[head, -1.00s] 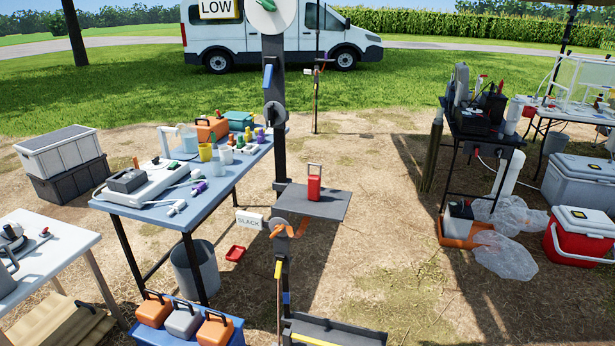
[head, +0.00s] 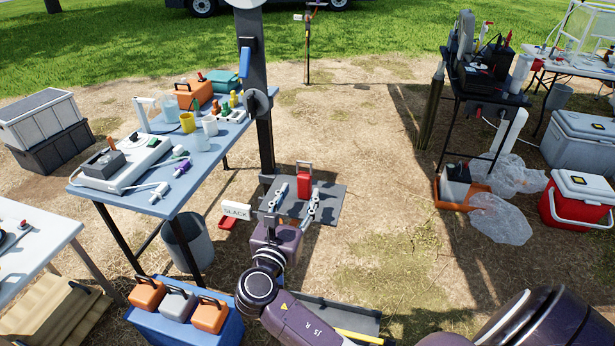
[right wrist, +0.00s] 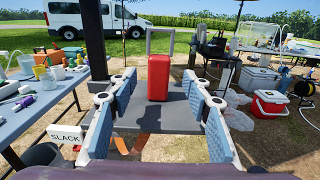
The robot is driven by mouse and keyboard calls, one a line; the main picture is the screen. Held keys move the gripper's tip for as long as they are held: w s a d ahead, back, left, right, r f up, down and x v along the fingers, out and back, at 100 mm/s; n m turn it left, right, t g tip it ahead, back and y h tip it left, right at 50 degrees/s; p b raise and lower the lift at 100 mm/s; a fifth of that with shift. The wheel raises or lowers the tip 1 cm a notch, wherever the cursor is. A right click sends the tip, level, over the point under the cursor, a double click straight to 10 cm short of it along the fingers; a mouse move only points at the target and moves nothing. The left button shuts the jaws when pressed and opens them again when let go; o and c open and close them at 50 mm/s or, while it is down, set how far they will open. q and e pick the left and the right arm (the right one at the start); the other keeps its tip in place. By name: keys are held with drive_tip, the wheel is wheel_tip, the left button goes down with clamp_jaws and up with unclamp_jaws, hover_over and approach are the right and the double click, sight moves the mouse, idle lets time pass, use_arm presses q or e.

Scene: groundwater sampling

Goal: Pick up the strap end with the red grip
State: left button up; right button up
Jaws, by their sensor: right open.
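The strap end's red grip (head: 304,186) stands upright on a small dark shelf (head: 331,199) fixed to the post, with a grey loop on top. In the right wrist view the red grip (right wrist: 158,77) stands on the shelf (right wrist: 150,124) straight ahead, between the lines of the two fingers. My right gripper (head: 297,203) is open and level above the shelf's near part. Its fingers point at the grip, one on each side, with clear gaps and nothing held. Whether the fingertips reach alongside the grip is hard to tell. My left gripper is not in view.
The dark post (head: 262,125) rises just behind the shelf's left side. A SLACK sign (head: 236,210) hangs left of my gripper. A blue table (head: 92,193) with sampling gear stands left. A blue crate (head: 180,330) with several handled blocks is below. Ground right of the shelf is clear.

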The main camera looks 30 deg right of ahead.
sight(303, 183)
drive_tip(key=shift+w+d, duration=0.45)
drive_tip(key=shift+d, duration=0.15)
drive_tip(key=shift+w+d+r+p, duration=0.1)
drive_tip(key=shift+r+p, duration=0.15)
drive_tip(key=shift+p, duration=0.05)
drive_tip(key=p+x, duration=0.1)
drive_tip(key=x, duration=0.3)
drive_tip(key=shift+w+p, duration=0.1)
drive_tip(key=shift+p, duration=0.2)
drive_tip(key=shift+w+d+f, duration=0.1)
drive_tip(key=shift+w+d, duration=0.05)
drive_tip(key=c, duration=0.9)
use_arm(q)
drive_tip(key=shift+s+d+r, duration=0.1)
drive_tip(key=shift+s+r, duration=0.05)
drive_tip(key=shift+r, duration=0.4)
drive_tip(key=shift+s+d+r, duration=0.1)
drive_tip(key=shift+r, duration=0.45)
use_arm(e)
clamp_jaws()
